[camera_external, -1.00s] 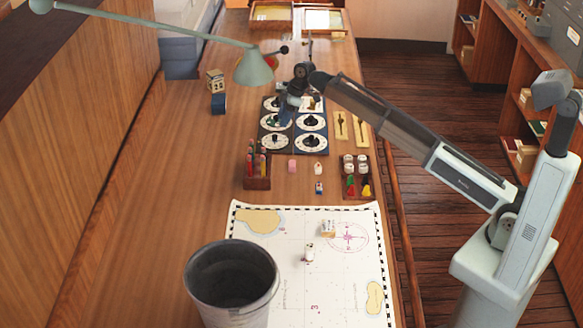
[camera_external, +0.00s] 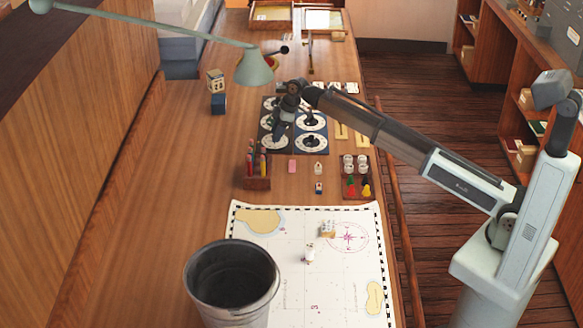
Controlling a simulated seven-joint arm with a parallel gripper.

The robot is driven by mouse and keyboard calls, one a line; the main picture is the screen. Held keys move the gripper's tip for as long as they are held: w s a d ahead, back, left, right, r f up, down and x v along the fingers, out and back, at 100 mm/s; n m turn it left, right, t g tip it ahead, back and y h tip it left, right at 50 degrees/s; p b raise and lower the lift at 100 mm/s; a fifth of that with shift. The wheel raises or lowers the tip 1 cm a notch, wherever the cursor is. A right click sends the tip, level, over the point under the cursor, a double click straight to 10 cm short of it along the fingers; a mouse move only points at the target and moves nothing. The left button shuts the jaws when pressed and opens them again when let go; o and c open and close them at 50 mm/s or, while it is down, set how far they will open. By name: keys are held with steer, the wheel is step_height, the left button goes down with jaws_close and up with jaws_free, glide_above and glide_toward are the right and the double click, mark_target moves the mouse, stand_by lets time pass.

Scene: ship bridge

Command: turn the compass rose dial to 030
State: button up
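A dark dial panel (camera_external: 294,149) with several round white dials and black knobs lies on the wooden desk, beyond the chart. The lower right dial (camera_external: 311,142) and the dial above it (camera_external: 311,122) are in clear view. Which dial is the compass rose is too small to read. My gripper (camera_external: 277,139) points down over the panel's left column, at the lower left dial, and hides much of that column. Whether its fingers touch a knob, and whether they are open or shut, cannot be made out.
A pencil holder (camera_external: 257,182) stands just in front of the panel, with a tray of small pieces (camera_external: 356,188) to the right. Two brass strips (camera_external: 341,131) lie right of the panel. A green lamp (camera_external: 253,68) hangs at upper left. A bucket (camera_external: 231,283) stands on the chart (camera_external: 340,290).

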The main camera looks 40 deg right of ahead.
jaws_close()
steer(key=shift+m, duration=0.3)
steer(key=m, duration=0.2)
steer(key=m+t+h, duration=0.1)
steer(key=m, duration=0.2)
steer(key=shift+s+a+m+t+h, duration=0.2)
steer(key=shift+a+m+t+h, duration=0.1)
steer(key=shift+t, duration=0.1)
steer(key=m+h, duration=0.2)
steer(key=m, duration=0.3)
steer(key=shift+a, duration=0.15)
steer(key=shift+m, duration=0.4)
steer(key=shift+o, duration=1)
jaws_free()
